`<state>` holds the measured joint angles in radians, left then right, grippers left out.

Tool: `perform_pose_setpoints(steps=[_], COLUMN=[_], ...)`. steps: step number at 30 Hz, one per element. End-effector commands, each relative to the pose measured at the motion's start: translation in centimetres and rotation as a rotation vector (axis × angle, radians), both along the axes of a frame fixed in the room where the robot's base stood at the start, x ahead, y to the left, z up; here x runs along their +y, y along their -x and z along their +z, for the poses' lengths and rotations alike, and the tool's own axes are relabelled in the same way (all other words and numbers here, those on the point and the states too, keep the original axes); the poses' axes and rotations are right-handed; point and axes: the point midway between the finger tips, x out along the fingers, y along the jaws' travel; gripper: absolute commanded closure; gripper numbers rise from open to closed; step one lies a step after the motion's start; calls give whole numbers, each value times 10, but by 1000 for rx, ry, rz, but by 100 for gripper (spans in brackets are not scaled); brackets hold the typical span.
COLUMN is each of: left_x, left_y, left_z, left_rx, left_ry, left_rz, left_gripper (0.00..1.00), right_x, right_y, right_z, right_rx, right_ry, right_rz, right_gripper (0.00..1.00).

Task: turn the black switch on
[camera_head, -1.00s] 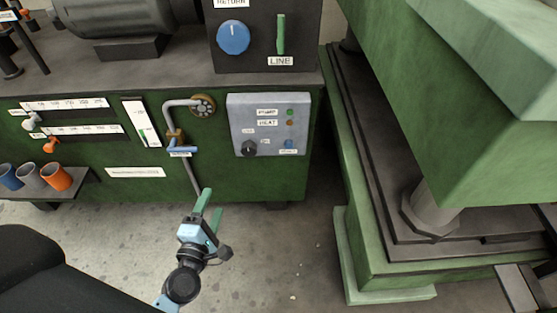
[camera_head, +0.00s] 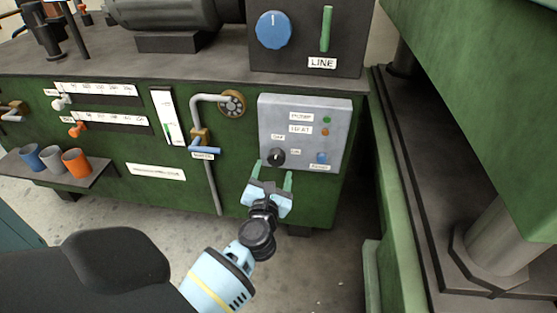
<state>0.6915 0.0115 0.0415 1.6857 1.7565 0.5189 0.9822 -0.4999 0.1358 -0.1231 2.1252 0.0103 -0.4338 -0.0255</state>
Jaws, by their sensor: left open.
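The black switch (camera_head: 276,157) is a round knob with a light mark, at the lower left of the grey control panel (camera_head: 337,139) on the green machine front. Small labels sit above and to the right of it; the upper one seems to read OFF. My left gripper (camera_head: 274,170) points up at the panel, with its two green fingers spread on either side just below the knob. It is open and holds nothing. Whether the fingers touch the knob cannot be told. My right gripper is not in view.
A blue button (camera_head: 321,158) and two small indicator lights sit on the same panel. A pipe with a blue-handled valve (camera_head: 205,149) runs left of the panel. Several cups stand on a shelf (camera_head: 92,177) farther left. A large green machine (camera_head: 480,110) stands at the right.

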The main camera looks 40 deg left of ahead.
Motion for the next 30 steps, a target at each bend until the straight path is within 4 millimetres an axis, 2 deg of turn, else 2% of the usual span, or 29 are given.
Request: perform_pose_setpoints(steps=[6,12,23,26,30], left_x=[18,29,33,33,33], left_y=[-29,-47,-53,-53,-53], left_z=[-1,-1,0,0,0], left_rx=[0,1,1,1,1], left_ry=[-3,-3,-4,-3,-3], left_rz=[1,0,0,0,0], left_gripper=[33,33,33,42,61], right_x=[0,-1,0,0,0], right_y=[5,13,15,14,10], right_z=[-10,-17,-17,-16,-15], right_rx=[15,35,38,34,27], right_ry=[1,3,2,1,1], right_rz=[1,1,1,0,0], right_gripper=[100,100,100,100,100])
